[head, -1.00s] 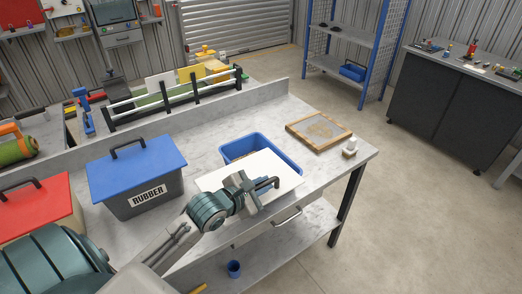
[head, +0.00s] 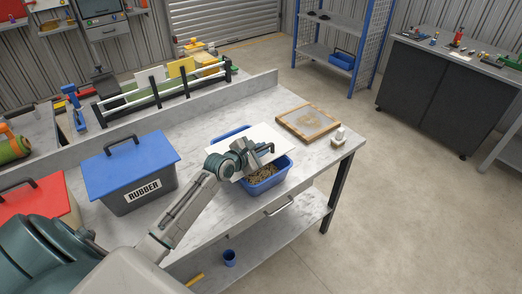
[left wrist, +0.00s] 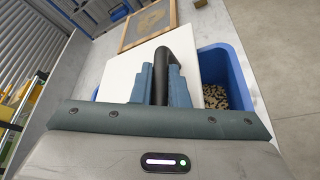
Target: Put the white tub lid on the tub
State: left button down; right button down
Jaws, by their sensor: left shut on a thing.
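My left gripper (head: 264,150) is shut on the black handle (left wrist: 174,50) of the white tub lid (head: 276,133). The lid is a flat white panel, which also shows in the left wrist view (left wrist: 122,75). It is over the back part of the open blue tub (head: 266,183) and is offset toward the back. I cannot tell whether it touches the rim. The tub's front part is uncovered and shows brown bits inside. In the left wrist view the tub's blue wall (left wrist: 240,72) stands out to the right of the lid. My right gripper is not in view.
A grey bin marked RUBBER with a blue lid (head: 132,160) stands left of the tub. A wood-framed screen (head: 307,123) and a small pale object (head: 339,140) lie at the right. A raised ledge runs along the bench's back. A red-lidded box (head: 35,200) stands far left.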

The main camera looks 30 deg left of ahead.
pick_arm(q)
jog(key=shift+f, duration=0.6)
jog(key=c, duration=1.4)
grip_release()
jog(key=shift+s, duration=0.1)
notch_tip(320, 180, up, 4)
send_over(238, 177)
jog(key=shift+f, duration=0.1)
